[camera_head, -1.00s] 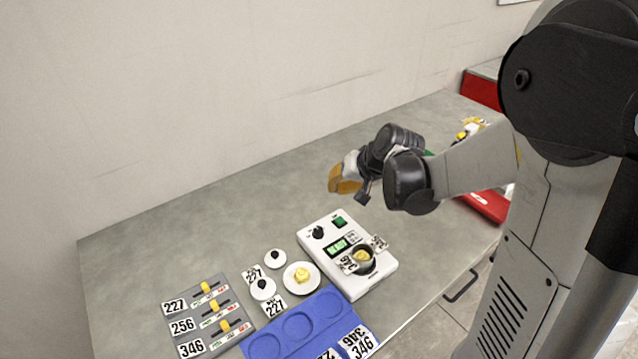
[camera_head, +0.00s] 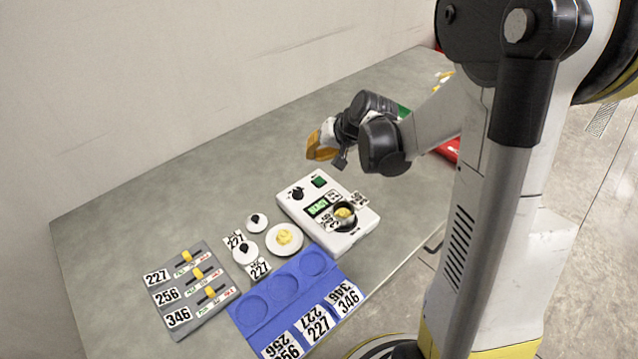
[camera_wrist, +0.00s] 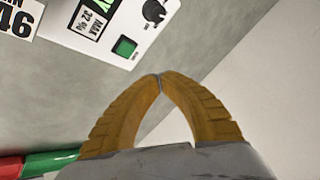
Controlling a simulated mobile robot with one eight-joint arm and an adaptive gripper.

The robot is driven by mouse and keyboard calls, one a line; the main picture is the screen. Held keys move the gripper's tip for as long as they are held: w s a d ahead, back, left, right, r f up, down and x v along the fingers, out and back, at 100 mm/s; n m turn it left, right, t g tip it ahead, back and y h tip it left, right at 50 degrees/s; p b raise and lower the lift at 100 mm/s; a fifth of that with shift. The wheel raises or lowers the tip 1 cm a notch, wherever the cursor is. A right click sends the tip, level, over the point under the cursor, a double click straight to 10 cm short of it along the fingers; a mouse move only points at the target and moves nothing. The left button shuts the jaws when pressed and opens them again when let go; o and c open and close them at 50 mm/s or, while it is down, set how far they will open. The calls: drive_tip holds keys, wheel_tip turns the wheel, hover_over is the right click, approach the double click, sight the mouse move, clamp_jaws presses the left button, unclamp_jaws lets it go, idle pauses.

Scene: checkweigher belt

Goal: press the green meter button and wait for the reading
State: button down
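The white meter (camera_head: 330,212) stands on the grey table with a green button (camera_head: 319,181) and a black knob (camera_head: 297,193) at its far end. Its lit green display (camera_head: 317,207) shows text too small to read surely. A dark cup with yellow contents (camera_head: 343,214) sits in its well. My gripper (camera_head: 313,150) hangs above the table just beyond the meter, apart from the button. In the wrist view the orange fingers (camera_wrist: 159,77) meet at their tips with nothing between them, and the green button (camera_wrist: 125,47) is just past them to the upper left.
A blue tray (camera_head: 279,289) with round recesses and number cards lies in front. A white dish with yellow contents (camera_head: 284,239) and black-knobbed white lids (camera_head: 246,251) are beside it. A grey slider panel (camera_head: 190,289) lies at left. The far left table is bare.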

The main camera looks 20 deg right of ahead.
sight(315, 178)
wheel_tip(315, 178, down, 6)
drive_tip(key=b, duration=0.4)
drive_tip(key=shift+r, duration=0.1)
idle(1.1)
drive_tip(key=shift+f+b, duration=0.4)
drive_tip(key=shift+f+b, duration=0.4)
drive_tip(key=shift+f, duration=0.05)
idle(0.5)
drive_tip(key=shift+r, duration=0.15)
drive_tip(key=shift+r+p, duration=0.65)
drive_tip(key=shift+r, duration=0.1)
drive_tip(key=shift+r+p, duration=1.85)
drive_tip(key=shift+r, duration=0.65)
